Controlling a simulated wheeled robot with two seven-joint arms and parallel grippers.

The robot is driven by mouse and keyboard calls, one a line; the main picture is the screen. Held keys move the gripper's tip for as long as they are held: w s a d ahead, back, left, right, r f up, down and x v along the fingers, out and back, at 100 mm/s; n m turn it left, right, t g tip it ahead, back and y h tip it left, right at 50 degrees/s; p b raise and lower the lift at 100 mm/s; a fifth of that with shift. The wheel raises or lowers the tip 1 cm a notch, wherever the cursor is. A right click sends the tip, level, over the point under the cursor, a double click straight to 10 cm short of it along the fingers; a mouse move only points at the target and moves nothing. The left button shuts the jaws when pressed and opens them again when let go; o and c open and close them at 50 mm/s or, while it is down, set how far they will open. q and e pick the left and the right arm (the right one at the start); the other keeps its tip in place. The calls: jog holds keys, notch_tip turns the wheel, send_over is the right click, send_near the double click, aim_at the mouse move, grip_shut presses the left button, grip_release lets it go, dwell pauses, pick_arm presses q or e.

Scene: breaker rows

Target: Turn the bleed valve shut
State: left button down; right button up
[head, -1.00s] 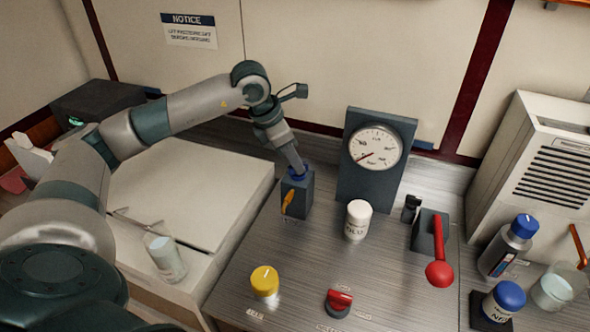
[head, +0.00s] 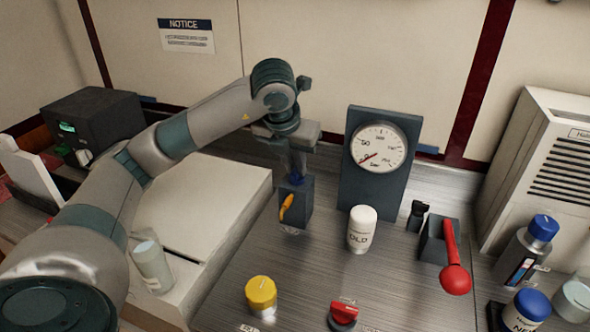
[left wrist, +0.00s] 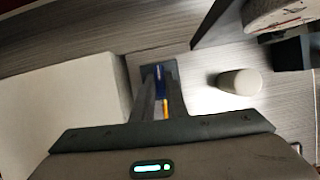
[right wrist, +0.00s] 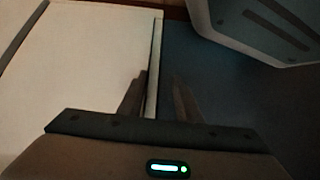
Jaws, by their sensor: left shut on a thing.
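A dark grey valve block (head: 294,215) stands at the back left of the metal bench, with a blue handle (head: 296,181) on top and an orange lever-like piece (head: 287,206) on its front. I take this for the bleed valve; its label is too small to read. My left gripper (head: 297,176) points down onto the block and is shut on the blue handle. In the left wrist view, the blue handle (left wrist: 159,80) shows between the fingers, with orange below it. My right gripper (right wrist: 158,95) shows only in the right wrist view, its fingers apart and empty.
A round gauge (head: 379,148) on a dark panel stands behind right, its needle pointing lower left. A glass jar (head: 152,266) is at the left.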

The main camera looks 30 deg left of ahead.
pick_arm(q)
jog(key=shift+r+n, duration=0.1)
jog(key=shift+n, duration=0.2)
pick_arm(e)
jog(key=shift+s+d+f, duration=0.2)
jog(key=shift+d+f, duration=0.1)
pick_arm(q)
jog(key=c, duration=1.8)
grip_release()
jog(key=shift+o, duration=0.2)
jog(key=shift+s+d+r, duration=0.1)
jog(key=shift+s+r, duration=0.05)
jog(key=shift+r, duration=0.3)
jog(key=v, duration=1.6)
jog(key=shift+d+r, duration=0.15)
jog(key=shift+r, duration=0.05)
pick_arm(e)
jog(key=shift+s+a+r, duration=0.2)
jog(key=shift+a+r, duration=0.05)
jog(key=shift+a, duration=0.15)
